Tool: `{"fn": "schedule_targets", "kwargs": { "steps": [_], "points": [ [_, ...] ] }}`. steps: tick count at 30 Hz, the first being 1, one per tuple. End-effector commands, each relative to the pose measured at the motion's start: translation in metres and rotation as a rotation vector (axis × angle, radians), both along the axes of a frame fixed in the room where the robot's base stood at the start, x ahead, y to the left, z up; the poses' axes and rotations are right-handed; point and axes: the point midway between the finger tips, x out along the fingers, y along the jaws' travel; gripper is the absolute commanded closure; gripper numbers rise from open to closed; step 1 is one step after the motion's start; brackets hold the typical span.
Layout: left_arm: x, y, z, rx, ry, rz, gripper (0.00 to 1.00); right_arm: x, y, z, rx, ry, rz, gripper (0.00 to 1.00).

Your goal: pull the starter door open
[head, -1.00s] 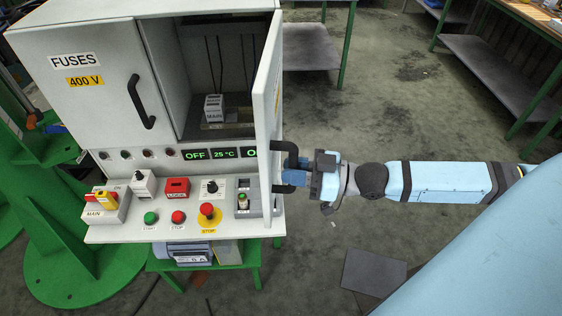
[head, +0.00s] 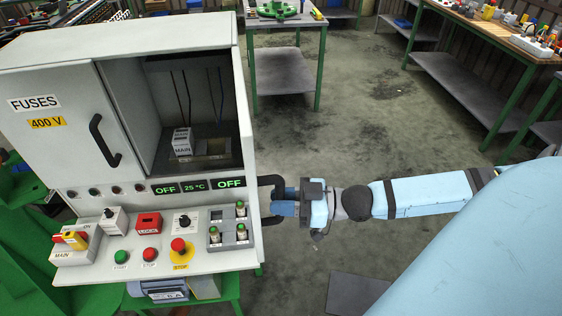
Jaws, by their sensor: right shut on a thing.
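The grey control cabinet stands at the left of the head view. Its starter door (head: 246,130) is swung out at the right side and shows almost edge-on as a thin strip, with the compartment behind it in open view. A black handle (head: 271,183) sticks out from the right side of the door. My right gripper (head: 281,208) comes in from the right and is shut on this handle; its fingertips are partly hidden by the handle. My left gripper is not in view.
The front panel (head: 105,262) carries buttons and switches. Workbenches (head: 282,70) stand behind; the floor right of the cabinet is mostly clear.

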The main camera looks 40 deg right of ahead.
Motion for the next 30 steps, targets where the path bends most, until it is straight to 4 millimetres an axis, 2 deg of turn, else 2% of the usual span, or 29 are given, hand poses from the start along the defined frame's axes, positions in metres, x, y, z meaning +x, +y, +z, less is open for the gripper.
{"fn": "schedule_targets", "kwargs": {
  "steps": [5, 6, 8, 9, 23, 30],
  "points": [
    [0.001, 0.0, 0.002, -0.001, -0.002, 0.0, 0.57, 0.002, -0.001, 0.003, 0.004, -0.004, -0.002, 1.0],
    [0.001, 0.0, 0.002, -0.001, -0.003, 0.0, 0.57, 0.002, -0.001, 0.003, 0.004, -0.004, -0.002, 0.72],
    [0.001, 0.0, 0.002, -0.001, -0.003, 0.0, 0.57, 0.002, -0.001, 0.003, 0.004, -0.005, -0.002, 0.58],
    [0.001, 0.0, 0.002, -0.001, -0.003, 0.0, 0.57, 0.002, -0.001, 0.003, 0.003, -0.004, -0.002, 0.55],
    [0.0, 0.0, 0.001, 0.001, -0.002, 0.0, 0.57, -0.001, -0.002, 0.0, 0.001, -0.001, -0.001, 0.55],
    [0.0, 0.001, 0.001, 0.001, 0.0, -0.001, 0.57, -0.017, -0.019, -0.001, -0.003, 0.003, 0.0, 0.55]
  ]
}}
